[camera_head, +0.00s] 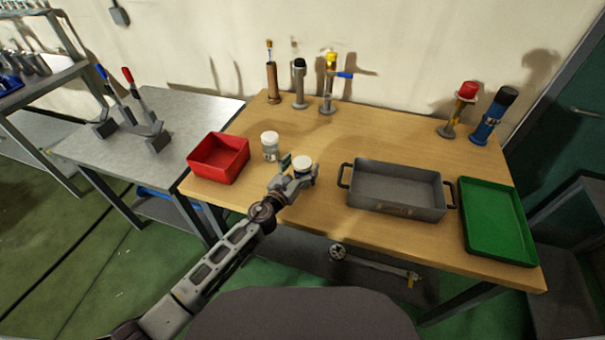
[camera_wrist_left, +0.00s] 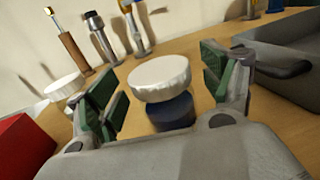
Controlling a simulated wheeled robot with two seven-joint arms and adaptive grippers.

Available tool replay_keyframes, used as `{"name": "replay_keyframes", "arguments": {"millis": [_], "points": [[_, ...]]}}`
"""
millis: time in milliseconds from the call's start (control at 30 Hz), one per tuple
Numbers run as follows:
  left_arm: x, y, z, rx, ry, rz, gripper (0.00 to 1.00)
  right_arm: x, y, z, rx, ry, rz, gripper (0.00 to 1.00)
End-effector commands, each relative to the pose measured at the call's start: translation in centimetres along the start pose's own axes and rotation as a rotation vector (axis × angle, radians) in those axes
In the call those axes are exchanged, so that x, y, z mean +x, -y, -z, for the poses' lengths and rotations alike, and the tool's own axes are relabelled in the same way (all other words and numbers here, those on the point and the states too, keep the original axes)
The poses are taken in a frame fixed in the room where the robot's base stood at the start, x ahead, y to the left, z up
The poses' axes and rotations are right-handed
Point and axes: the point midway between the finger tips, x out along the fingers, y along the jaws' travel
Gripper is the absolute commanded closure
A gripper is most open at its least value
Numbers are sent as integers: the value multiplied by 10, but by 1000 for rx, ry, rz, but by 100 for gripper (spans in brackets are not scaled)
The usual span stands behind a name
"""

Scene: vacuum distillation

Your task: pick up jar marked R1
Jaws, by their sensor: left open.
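Two white-lidded jars stand on the wooden table. One jar (camera_head: 269,146), with a pale body and a small marking, stands behind and left of my gripper; its lid (camera_wrist_left: 65,88) shows at the left in the left wrist view. The other jar (camera_head: 302,162) has a white lid (camera_wrist_left: 160,76) and a dark blue band or body (camera_wrist_left: 172,113). I cannot read R1 on either. My left gripper (camera_head: 299,170) is open, with its green-padded fingers (camera_wrist_left: 172,88) on either side of the blue-banded jar, apparently not closed on it. My right gripper is not in view.
A red bin (camera_head: 218,158) stands left of the jars. A grey handled tray (camera_head: 398,207) and a green tray (camera_head: 497,250) are at the right. Several upright tools, including a wooden-handled one (camera_head: 273,85), stand at the back. The table between jars and back tools is clear.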

Motion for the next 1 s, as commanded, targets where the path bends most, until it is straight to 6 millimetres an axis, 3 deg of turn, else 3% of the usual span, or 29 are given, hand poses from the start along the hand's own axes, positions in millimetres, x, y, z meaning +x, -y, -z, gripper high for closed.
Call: {"name": "replay_keyframes", "arguments": {"millis": [200,667,1000], "points": [[10,0,0,0,0,1,19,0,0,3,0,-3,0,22],[10,0,0,0,0,1,19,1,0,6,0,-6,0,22],[10,0,0,0,0,1,63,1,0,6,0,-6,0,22]]}}
